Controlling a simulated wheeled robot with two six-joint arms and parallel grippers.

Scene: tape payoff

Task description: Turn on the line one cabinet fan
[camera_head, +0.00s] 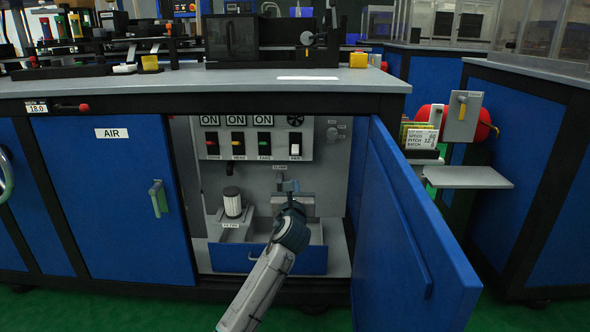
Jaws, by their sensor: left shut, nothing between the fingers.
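The open cabinet has a white switch panel (253,138) on its back wall. The fan switch (295,144) is the rightmost one, pale in colour, below a dark fan symbol (295,120). I cannot tell its position. To its left are red (212,144), yellow (238,144) and green (264,144) switches, each under an ON label. My left gripper (289,188) is shut and empty inside the cabinet opening, below the fan switch and apart from it in the picture. My right gripper is out of view.
The blue cabinet door (405,240) stands open on the right. A filter (232,202) stands at the lower left inside, and a blue drawer front (265,258) lies below my gripper. The closed AIR door (112,200) is to the left. The worktop (150,83) overhangs the opening.

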